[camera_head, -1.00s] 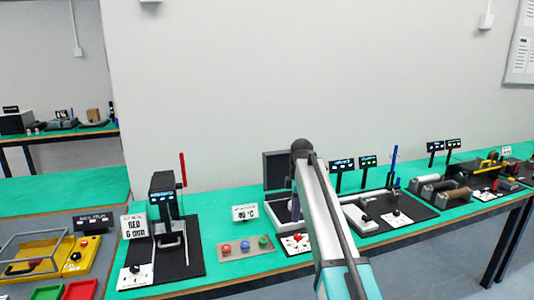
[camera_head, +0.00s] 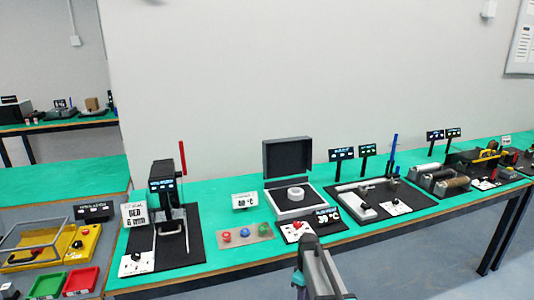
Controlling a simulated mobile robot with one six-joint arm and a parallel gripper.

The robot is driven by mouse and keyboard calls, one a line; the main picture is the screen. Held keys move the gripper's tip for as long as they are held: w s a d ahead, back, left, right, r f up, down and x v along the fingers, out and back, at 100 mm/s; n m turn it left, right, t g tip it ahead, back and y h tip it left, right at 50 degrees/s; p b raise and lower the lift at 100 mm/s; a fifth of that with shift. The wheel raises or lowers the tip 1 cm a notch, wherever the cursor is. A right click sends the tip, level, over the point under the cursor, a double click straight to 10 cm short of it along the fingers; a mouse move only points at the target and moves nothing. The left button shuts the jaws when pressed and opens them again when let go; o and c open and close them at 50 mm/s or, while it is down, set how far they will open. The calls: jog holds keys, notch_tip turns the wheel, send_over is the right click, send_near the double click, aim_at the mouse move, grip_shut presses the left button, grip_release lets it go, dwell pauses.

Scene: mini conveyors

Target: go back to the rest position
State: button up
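My arm (camera_head: 318,272) shows at the bottom middle of the head view, low in front of the table's front edge. Only a short dark and pale stretch of it with teal parts is in view. I cannot make out my gripper or its fingers, and nothing held shows.
A long green-topped table (camera_head: 225,203) carries several small stations. An open grey box (camera_head: 287,160) with a white ring (camera_head: 295,193) stands behind my arm. A black press (camera_head: 168,190) stands left, near red, blue and green buttons. Rollers (camera_head: 440,180) lie right. Floor shows in front.

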jog(key=s+d+f+m+g, duration=0.1)
jog(key=s+f+m, duration=0.2)
jog(key=s+f, duration=0.4)
jog(key=s+d+f+m+g, duration=0.1)
jog(key=s+f+m, duration=0.3)
jog(key=s, duration=1.5)
jog(key=s+d+f+m+g, duration=0.1)
jog(key=s+f+m, duration=0.2)
jog(key=s+f, duration=0.7)
jog(key=s, duration=0.4)
jog(key=shift+g, duration=0.4)
